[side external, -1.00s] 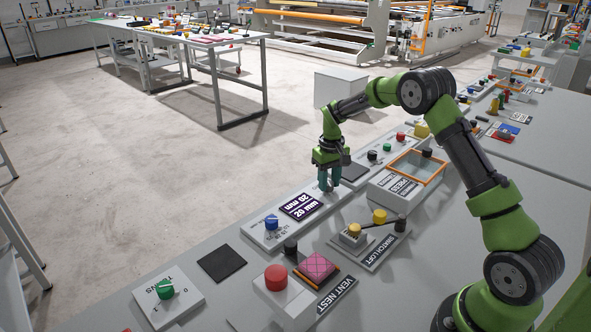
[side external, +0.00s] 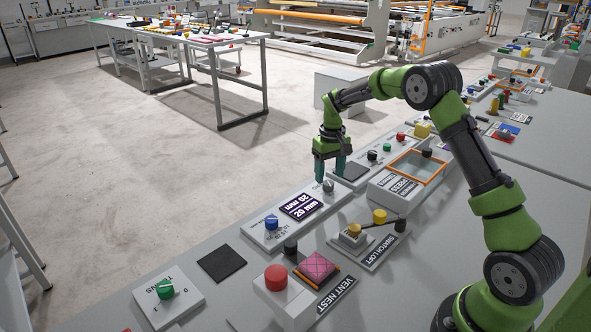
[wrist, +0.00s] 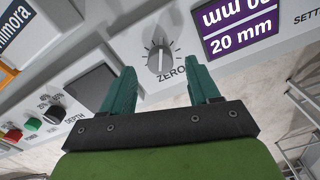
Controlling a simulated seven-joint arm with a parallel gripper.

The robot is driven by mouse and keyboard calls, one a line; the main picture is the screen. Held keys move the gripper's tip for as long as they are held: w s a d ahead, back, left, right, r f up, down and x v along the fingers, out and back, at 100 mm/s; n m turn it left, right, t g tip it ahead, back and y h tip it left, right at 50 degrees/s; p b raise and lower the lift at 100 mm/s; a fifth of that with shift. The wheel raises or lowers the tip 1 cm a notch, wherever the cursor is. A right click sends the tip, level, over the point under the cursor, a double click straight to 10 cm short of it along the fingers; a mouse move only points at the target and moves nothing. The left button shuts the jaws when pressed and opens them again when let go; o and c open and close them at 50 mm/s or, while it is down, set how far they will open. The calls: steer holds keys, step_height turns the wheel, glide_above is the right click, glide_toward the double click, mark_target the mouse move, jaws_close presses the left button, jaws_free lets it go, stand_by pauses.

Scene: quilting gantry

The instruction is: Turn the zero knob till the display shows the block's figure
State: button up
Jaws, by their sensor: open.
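The zero knob (wrist: 160,58) is grey, above the word ZERO in the wrist view; it also shows in the side view (side external: 329,187). Beside it, the purple display (wrist: 241,43) reads 20 mm, with an upside-down line above; it also shows in the side view (side external: 301,206). My gripper (wrist: 165,80) is open and empty. Its teal fingers are apart, and the knob appears between and beyond their tips. In the side view my gripper (side external: 332,178) is just above the knob. A pink quilted block (side external: 317,266) lies at the front; I see no readable figure on it.
A blue knob (side external: 271,222) stands on the same panel, left of the display. A dark square (side external: 222,263), a red button (side external: 276,277) and a yellow-knobbed lever (side external: 379,216) are nearby. An orange-framed press box (side external: 414,166) stands to the right.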

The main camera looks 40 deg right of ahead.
mark_target(329, 182)
step_height(329, 182, up, 14)
stand_by(0.3)
steer(key=s+a+r+t+y, duration=0.1)
steer(key=s+a+r+t, duration=0.1)
steer(key=s+a, duration=0.7)
steer(key=s+a+r+t+y, duration=0.1)
steer(key=s+a+t, duration=0.4)
steer(key=s+a, duration=0.5)
steer(key=s+r, duration=0.1)
steer(key=s, duration=0.6)
steer(key=shift+r+m, duration=0.3)
steer(key=shift+a, duration=0.1)
steer(key=shift+c, duration=0.2)
